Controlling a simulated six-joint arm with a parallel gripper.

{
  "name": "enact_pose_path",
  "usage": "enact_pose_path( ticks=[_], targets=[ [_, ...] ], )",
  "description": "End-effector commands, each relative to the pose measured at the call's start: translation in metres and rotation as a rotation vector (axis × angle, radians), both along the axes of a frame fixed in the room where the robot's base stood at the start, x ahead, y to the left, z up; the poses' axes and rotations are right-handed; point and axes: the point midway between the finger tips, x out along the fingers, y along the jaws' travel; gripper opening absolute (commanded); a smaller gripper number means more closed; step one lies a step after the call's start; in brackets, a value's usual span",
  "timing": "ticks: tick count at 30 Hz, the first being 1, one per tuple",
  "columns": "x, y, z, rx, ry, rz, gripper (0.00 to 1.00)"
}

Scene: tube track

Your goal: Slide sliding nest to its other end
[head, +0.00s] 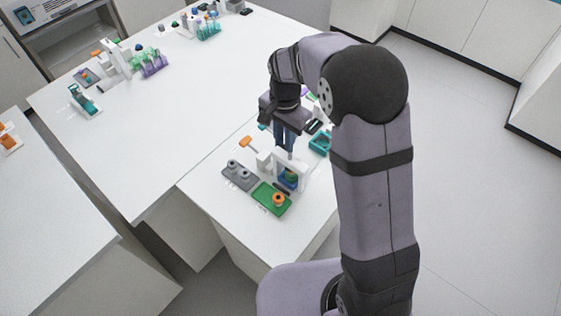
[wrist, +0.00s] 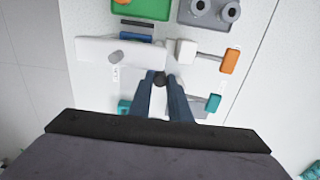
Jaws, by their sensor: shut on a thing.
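My gripper (head: 285,151) is pointed down beside a white arch-shaped frame (head: 303,171). In the wrist view its blue-grey fingers (wrist: 161,80) are shut on a small dark knob (wrist: 159,77) next to the white frame (wrist: 95,51). What the knob belongs to is mostly hidden by the fingers. A blue piece (head: 289,182) sits low in the frame's opening and also shows beyond the frame in the wrist view (wrist: 136,37). It may be the sliding nest; I cannot tell for certain.
A green tray (head: 262,203) with an orange ring piece (head: 278,199) and a grey tray (head: 236,181) with two grey pieces stand close by. An orange handle (wrist: 229,61) and a teal handle (wrist: 213,103) stick out beside the frame. A teal tray (head: 320,143) lies right of my gripper.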

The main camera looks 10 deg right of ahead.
Motion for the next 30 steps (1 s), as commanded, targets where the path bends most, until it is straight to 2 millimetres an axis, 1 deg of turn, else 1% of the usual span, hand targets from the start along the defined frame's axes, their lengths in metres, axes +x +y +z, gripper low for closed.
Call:
enact_pose_path(
  ticks=[7, 8, 9, 20, 23, 30],
  targets=[
    [-0.008, 0.008, 0.001, 0.001, -0.001, 0.001, 0.01],
    [-0.007, 0.008, 0.001, 0.001, -0.001, 0.000, 0.24],
    [-0.007, 0.007, 0.001, 0.001, -0.001, 0.000, 0.26],
    [-0.007, 0.007, 0.003, 0.001, -0.001, 0.000, 0.26],
    [-0.007, 0.007, 0.009, 0.001, -0.001, 0.000, 0.26],
    [-0.007, 0.007, 0.031, 0.000, -0.001, 0.000, 0.26]
  ],
)
